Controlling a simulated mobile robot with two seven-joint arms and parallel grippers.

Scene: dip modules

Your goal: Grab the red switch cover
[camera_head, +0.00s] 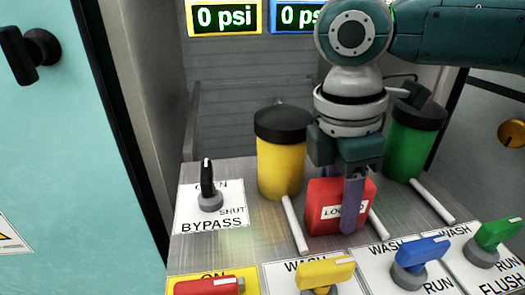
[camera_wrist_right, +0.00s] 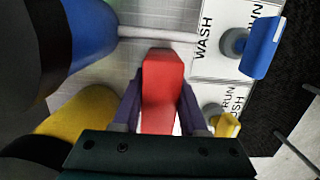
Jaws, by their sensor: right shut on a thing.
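The red switch cover (camera_head: 326,212) with a white label stands on the panel between the yellow and green canisters. It also shows in the right wrist view (camera_wrist_right: 161,78), between two purple fingers. My right gripper (camera_head: 350,200) comes down from above and is shut on the cover, with one finger across its labelled front. The cover hides part of the other finger in the head view. In the right wrist view, my gripper (camera_wrist_right: 161,112) has a finger against each side of the cover. My left gripper is not in view.
A yellow canister (camera_head: 281,165) and a green canister (camera_head: 414,140) stand beside the cover; a blue one (camera_wrist_right: 90,35) shows in the wrist view. Yellow (camera_head: 325,271), blue (camera_head: 422,250) and green (camera_head: 495,235) handles line the front. A black bypass switch (camera_head: 208,182) stands at left.

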